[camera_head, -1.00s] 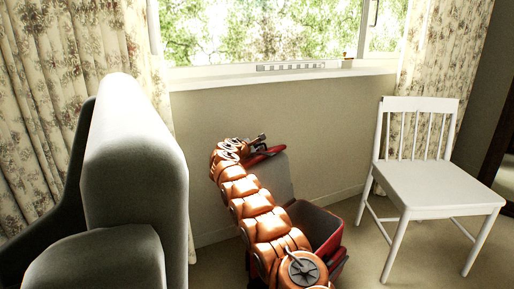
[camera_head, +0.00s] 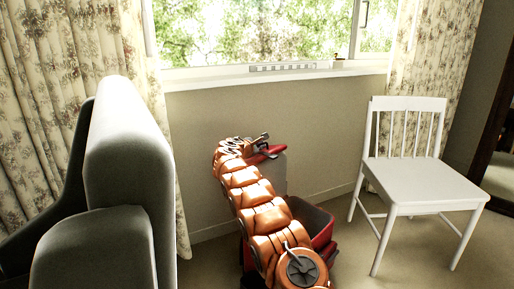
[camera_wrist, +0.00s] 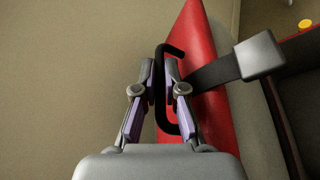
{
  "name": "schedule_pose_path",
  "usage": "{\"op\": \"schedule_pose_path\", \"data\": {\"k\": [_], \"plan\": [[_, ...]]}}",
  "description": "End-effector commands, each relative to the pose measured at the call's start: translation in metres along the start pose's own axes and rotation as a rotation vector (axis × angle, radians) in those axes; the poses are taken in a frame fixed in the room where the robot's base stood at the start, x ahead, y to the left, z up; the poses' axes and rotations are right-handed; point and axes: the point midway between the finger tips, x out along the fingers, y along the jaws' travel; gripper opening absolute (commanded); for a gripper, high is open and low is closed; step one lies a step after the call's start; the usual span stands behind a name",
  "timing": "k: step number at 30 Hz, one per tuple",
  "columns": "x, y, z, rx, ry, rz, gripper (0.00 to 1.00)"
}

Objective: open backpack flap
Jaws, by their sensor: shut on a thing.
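The backpack is a red case with a grey inside. Its open body (camera_head: 322,230) stands on the floor beyond my arm, partly hidden by it. Its flap (camera_head: 273,152) is raised, with a red outside and a grey inner face towards the camera. In the wrist view the red flap (camera_wrist: 205,55) carries a black handle (camera_wrist: 172,48), and a dark strap with a grey buckle lies to its right. My gripper (camera_wrist: 160,75) is shut on the handle, one finger on each side of it. In the head view my gripper (camera_head: 262,141) is at the flap's top edge.
A grey armchair (camera_head: 125,160) stands close on the left. A white chair (camera_head: 420,180) stands to the right, with bare floor between it and the backpack. The wall (camera_head: 320,130) and window sill are behind. A small yellow thing (camera_wrist: 305,23) shows in the wrist view.

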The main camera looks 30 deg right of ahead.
Motion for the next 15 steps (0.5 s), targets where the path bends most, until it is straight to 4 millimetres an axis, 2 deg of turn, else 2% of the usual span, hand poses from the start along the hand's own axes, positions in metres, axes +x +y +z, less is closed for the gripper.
{"op": "schedule_pose_path", "data": {"k": [10,11,15], "plan": [[0.0009,-0.0022,0.0,0.0,0.001,-0.003,0.0],[0.0009,-0.0023,-0.0001,0.0,0.001,-0.003,0.13],[0.0007,-0.0018,0.0,0.0,0.001,-0.003,0.27]]}}
